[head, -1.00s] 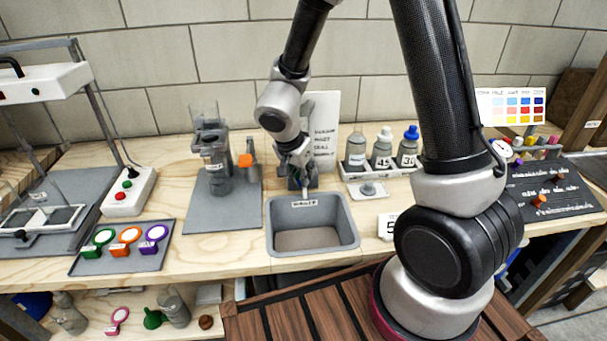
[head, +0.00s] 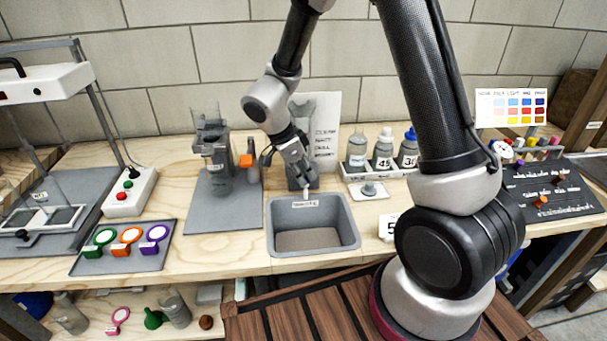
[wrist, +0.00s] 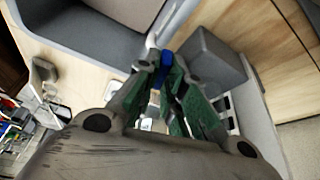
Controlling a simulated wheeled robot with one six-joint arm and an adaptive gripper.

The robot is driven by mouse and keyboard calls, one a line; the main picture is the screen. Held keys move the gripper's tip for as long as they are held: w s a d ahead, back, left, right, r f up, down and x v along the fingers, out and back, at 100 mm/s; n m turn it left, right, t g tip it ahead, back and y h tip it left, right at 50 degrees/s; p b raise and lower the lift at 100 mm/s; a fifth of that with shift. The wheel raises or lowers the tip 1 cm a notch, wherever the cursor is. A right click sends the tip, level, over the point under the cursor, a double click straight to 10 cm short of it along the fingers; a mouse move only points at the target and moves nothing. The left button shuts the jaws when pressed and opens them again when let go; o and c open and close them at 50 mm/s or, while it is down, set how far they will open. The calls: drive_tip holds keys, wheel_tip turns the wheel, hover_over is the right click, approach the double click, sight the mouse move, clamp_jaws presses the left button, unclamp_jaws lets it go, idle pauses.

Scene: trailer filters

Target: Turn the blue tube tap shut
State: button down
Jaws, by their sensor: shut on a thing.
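The blue tube tap (wrist: 166,59) shows in the wrist view as a small blue piece between my fingertips, beside a pale tube end (wrist: 152,42). My gripper (wrist: 163,72) is shut on it, with the green-lined fingers on either side. In the head view my gripper (head: 305,184) points down at the back rim of the grey sink (head: 350,225). The tap itself is hidden behind the fingers there, and its angle cannot be told. A grey block (wrist: 214,62) stands close beside the fingers in the wrist view.
A white sign (head: 327,125) stands behind my gripper. To the right is a rack with several bottles (head: 382,155). To the left are a grey stand with a clear vessel (head: 215,165) and a tray of coloured-rimmed discs (head: 125,250).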

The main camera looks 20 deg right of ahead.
idle(0.3)
drive_tip(key=c, duration=1.5)
unclamp_jaws()
drive_tip(key=shift+r, duration=0.1)
drive_tip(key=shift+v, duration=3.9)
drive_tip(key=shift+o, duration=0.3)
